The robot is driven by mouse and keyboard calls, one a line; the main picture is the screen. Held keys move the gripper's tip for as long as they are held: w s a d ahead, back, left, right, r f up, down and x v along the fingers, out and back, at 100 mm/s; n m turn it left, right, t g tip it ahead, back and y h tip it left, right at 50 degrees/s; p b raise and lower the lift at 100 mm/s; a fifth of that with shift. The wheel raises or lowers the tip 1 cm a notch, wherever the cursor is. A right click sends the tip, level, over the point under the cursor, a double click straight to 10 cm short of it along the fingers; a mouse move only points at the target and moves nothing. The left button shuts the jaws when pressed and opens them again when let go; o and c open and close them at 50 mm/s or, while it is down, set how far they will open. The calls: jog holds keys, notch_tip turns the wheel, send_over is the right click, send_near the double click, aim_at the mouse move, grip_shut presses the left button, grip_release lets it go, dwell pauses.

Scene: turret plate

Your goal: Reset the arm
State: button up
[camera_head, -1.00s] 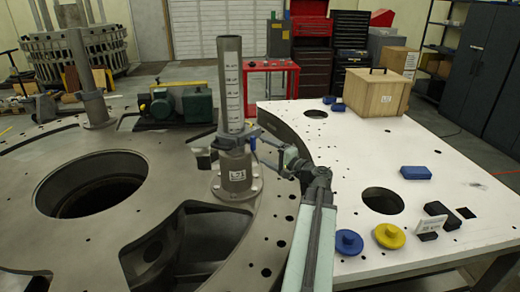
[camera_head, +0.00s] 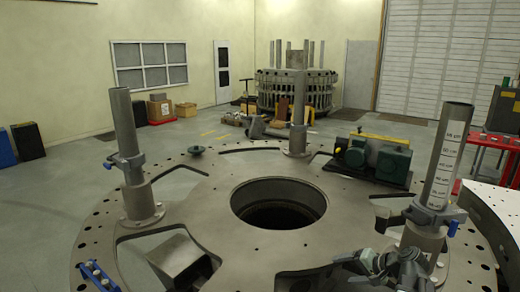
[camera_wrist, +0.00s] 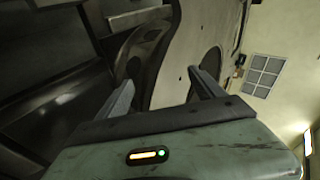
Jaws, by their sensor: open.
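My gripper (camera_wrist: 160,92) shows in the wrist view with its two fingers apart and nothing between them. The view is tilted, with the pale plate surface and dark openings beyond the fingers. In the head view my arm is low at the right, in front of the base of the right upright tube (camera_head: 447,150); I cannot make out the fingertips clearly there. This tube has a scale label, a grey clamp collar and a blue knob. The round turret plate (camera_head: 215,195) fills the lower middle, with a large central hole (camera_head: 278,203).
Two more tubes stand on the plate, at the left (camera_head: 124,135) and at the back (camera_head: 298,110). A green motor unit (camera_head: 372,157) sits at the back right. A blue rack (camera_head: 98,275) is at the front left.

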jog(key=s+a+f+n+g+h, duration=0.3)
jog(key=s+a+f+n+g, duration=0.1)
jog(key=a, duration=0.5)
jog(key=s+a+f+n+g+h, duration=0.2)
jog(key=s+a+f+n+g, duration=0.1)
jog(key=a, duration=0.7)
jog(key=shift+s+f+n+g+h, duration=0.35)
jog(key=shift+f+n+g+h, duration=0.05)
jog(key=shift+f, duration=0.15)
